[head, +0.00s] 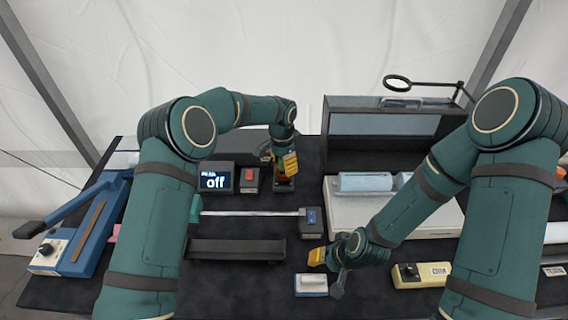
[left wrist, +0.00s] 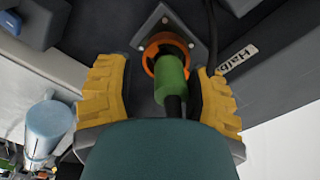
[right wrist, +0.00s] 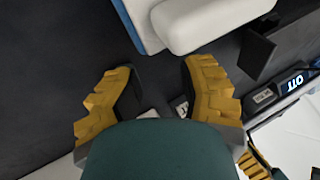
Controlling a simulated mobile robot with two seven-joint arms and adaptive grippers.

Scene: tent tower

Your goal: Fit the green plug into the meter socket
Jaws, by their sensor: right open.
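The green plug (left wrist: 170,82) is in the left wrist view, its front end at the orange ring of the socket (left wrist: 166,45), which sits on a dark square plate. How deep it sits in the ring I cannot tell. A dark cable leaves its back end. My left gripper (head: 287,165) is over the socket at the back of the table; its yellow fingers (left wrist: 165,85) stand apart on either side of the plug, with a gap on the left side. My right gripper (head: 328,272) is open and empty, its fingers (right wrist: 158,72) apart above the table.
A display (head: 214,180) reading "off" stands left of the socket. A white and blue block (head: 311,284) lies near my right gripper. A dark tray (head: 236,250), a blue lever device (head: 85,230) and an open case (head: 385,125) take up room around the table.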

